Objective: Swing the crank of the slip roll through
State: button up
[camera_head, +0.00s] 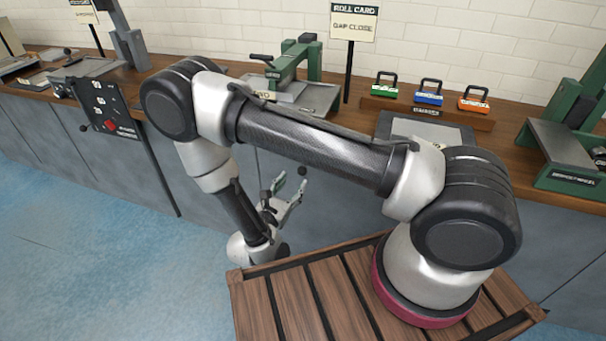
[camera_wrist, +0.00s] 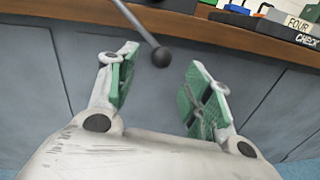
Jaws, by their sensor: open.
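The crank shows in the wrist view as a thin grey rod (camera_wrist: 137,20) ending in a black ball knob (camera_wrist: 162,57). The knob hangs in front of the bench edge. It also shows as a small dark ball (camera_head: 302,171) in the head view, just above my fingertips. My gripper (camera_head: 290,186) is open and empty, with green-padded fingers. In the wrist view the knob appears in the gap between the fingertips, touching neither; its exact depth is unclear. A green machine (camera_head: 300,60) stands on the bench beside the roll card; my arm hides whether the crank joins it.
The wooden bench (camera_head: 225,72) runs along the wall above grey cabinet fronts. A roll card sign (camera_head: 353,22) stands behind it. Green, blue and orange blocks (camera_head: 428,93) sit on a rack. Another green machine (camera_head: 565,150) is at right. The blue floor (camera_head: 90,250) is clear at left.

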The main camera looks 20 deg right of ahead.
jog(key=x, duration=0.7)
jog(key=shift+w+d, duration=0.15)
jog(key=shift+d, duration=0.05)
jog(key=shift+c, duration=0.2)
grip_shut()
